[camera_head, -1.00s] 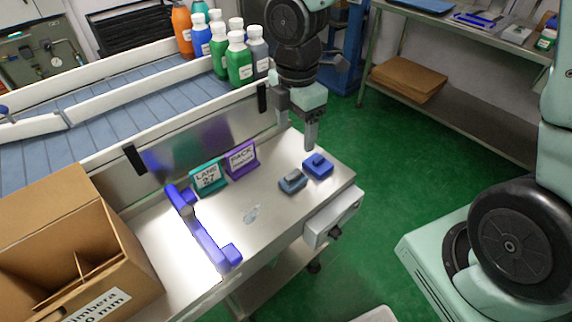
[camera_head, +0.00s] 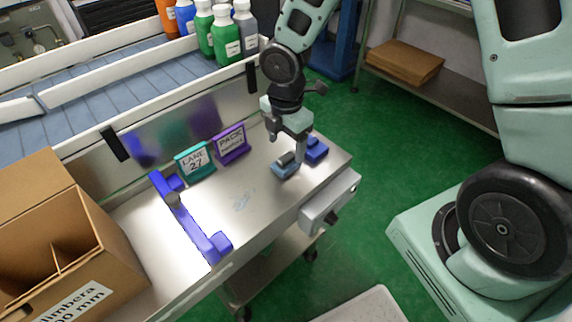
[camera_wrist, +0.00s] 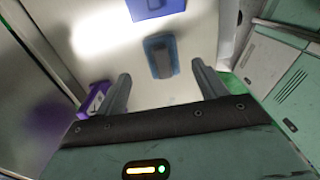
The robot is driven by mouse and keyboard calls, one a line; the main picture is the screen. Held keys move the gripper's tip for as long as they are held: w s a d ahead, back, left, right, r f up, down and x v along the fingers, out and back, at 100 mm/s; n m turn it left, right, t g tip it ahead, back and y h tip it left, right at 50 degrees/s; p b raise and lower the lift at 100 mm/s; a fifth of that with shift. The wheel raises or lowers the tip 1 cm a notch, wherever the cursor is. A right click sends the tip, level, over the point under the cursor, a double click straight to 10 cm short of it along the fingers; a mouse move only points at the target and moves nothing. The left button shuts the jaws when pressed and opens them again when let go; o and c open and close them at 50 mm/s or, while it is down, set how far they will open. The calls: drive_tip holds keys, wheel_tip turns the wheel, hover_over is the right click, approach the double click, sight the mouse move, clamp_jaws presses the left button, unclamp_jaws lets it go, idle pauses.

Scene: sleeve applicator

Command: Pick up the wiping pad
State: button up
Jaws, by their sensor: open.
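A blue pad with a dark grey handle (camera_head: 285,168), which looks like the wiping pad, lies flat on the metal table. In the wrist view the pad (camera_wrist: 161,57) lies just beyond my fingertips, roughly centred between them. My gripper (camera_head: 296,157) points down over it and partly hides it in the head view. In the wrist view my gripper (camera_wrist: 162,80) is open, with nothing between its fingers. A second, all-blue block (camera_head: 316,149) sits beside the pad, and it also shows at the top of the wrist view (camera_wrist: 155,8).
A teal sign (camera_head: 194,160) and a purple sign (camera_head: 231,145) stand near the conveyor wall. A blue-purple bar fixture (camera_head: 190,222) and a cardboard box (camera_head: 112,245) are to the left. Bottles (camera_head: 226,38) stand on the conveyor behind. The table between fixture and pad is mostly clear.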

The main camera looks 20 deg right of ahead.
sight(286, 157)
drive_tip(key=f+b, duration=0.1)
drive_tip(key=f, duration=0.4)
drive_tip(key=shift+s+f, duration=0.1)
drive_tip(key=shift+s, duration=0.1)
drive_tip(key=c, duration=1.1)
wheel_tip(286, 157, up, 10)
drive_tip(key=shift+f+p, duration=0.15)
drive_tip(key=shift+p, duration=1)
drive_tip(key=shift+a+r, duration=0.1)
drive_tip(key=shift+r, duration=0.1)
